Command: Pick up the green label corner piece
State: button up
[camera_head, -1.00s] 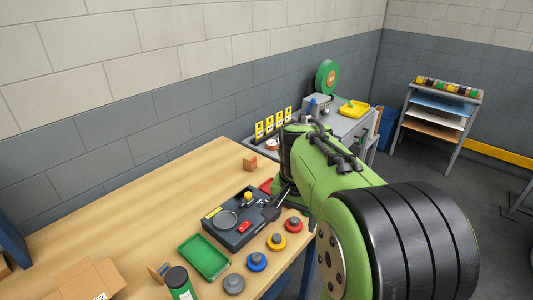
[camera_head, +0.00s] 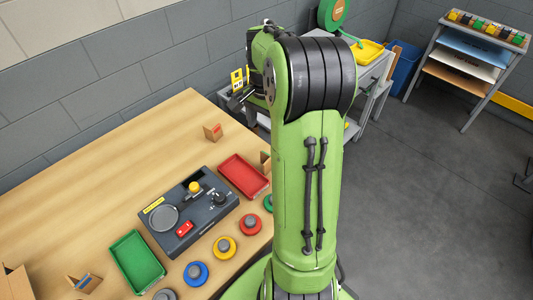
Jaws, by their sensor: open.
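A small wooden corner piece (camera_head: 265,160) stands at the table's right edge, just beyond the red tray. My arm covers part of it; its visible face looks greenish, but I cannot read a label. Another wooden corner piece (camera_head: 213,132) with a reddish mark stands upright farther back. A third corner piece (camera_head: 85,283) with a bluish face stands at the front left. My gripper (camera_head: 236,101) is a dark shape at the upper middle, partly hidden by my arm. It is open, appears empty, and looks apart from all three pieces.
A dark control box (camera_head: 206,222) with a yellow knob sits between the green tray (camera_head: 137,262) and the red tray (camera_head: 243,176). Several coloured round buttons line the front edge. A cardboard box (camera_head: 15,284) is at front left.

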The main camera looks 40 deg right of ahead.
aim_at(265, 159)
notch_tip(265, 159, down, 15)
jog(key=b, duration=0.3)
jog(key=shift+a, duration=0.1)
jog(key=shift+r, duration=0.1)
jog(key=shift+c, duration=0.2)
jog(key=c, duration=1)
